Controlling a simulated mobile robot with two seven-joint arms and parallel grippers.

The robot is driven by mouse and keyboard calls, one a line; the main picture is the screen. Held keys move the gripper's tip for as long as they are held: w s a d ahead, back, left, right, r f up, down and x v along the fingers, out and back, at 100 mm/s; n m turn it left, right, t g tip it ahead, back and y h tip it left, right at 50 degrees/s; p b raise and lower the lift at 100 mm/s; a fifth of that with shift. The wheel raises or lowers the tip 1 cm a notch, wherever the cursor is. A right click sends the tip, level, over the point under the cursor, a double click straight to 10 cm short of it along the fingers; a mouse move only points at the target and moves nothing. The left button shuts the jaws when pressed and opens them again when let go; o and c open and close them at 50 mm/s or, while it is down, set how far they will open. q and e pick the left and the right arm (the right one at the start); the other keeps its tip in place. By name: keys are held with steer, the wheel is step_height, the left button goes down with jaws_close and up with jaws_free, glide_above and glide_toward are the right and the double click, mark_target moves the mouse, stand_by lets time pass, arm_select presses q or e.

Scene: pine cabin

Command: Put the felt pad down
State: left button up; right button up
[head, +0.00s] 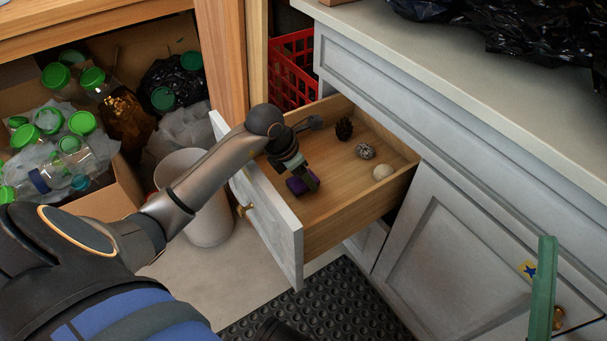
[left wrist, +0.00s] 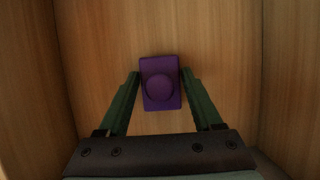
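The felt pad (head: 297,186) is a small purple block inside the open wooden drawer (head: 335,215), near its front panel. In the left wrist view the pad (left wrist: 160,102) shows a round raised knob and sits between the two green fingers. My left gripper (head: 308,182) reaches down into the drawer, its fingers (left wrist: 161,74) against the pad's two sides. I cannot tell whether the pad touches the drawer floor. One green finger of my right gripper (head: 542,290) shows at the lower right; the rest is out of view.
A white bin (head: 207,215) stands left of the drawer; a counter (head: 450,60) overhangs behind.

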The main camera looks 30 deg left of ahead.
arm_select(q)
steer(key=o, duration=0.3)
steer(key=shift+o, duration=0.2)
